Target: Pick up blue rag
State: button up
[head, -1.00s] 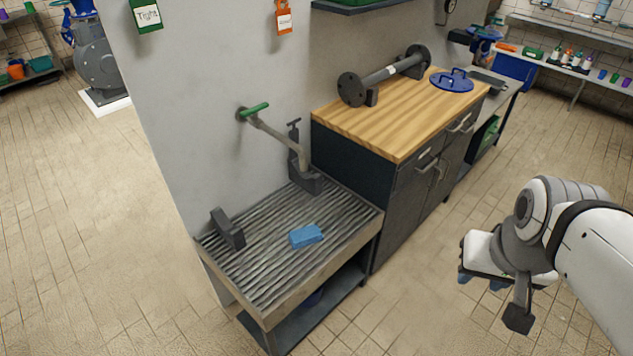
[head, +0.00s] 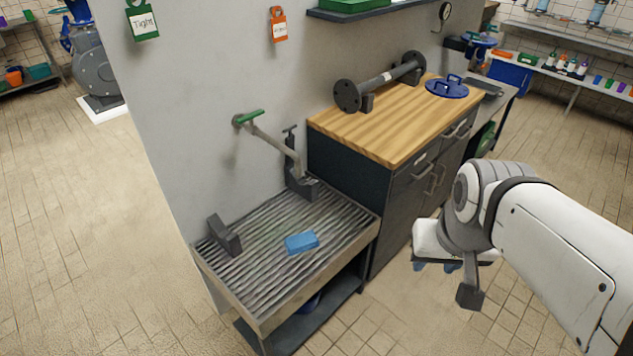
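The blue rag (head: 301,243) is a small folded blue block. It lies flat on the ribbed metal top of the low grated bench (head: 255,285), right of its middle. My gripper (head: 436,267) is at the right of the view, in front of the wooden-topped cabinet and well apart from the rag. Blue-grey finger parts show under its white body, but the rest is hidden, so I cannot tell whether it is open or shut.
A dark block (head: 224,236) and a pipe with a green-handled valve (head: 252,118) stand on or over the bench. The wooden-topped cabinet (head: 385,130) beside it carries a flanged pipe (head: 380,84) and a blue lid (head: 447,88). The floor in front is clear.

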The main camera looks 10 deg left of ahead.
aim_at(301, 243)
jog(key=i, duration=0.9)
jog(key=u, duration=0.05)
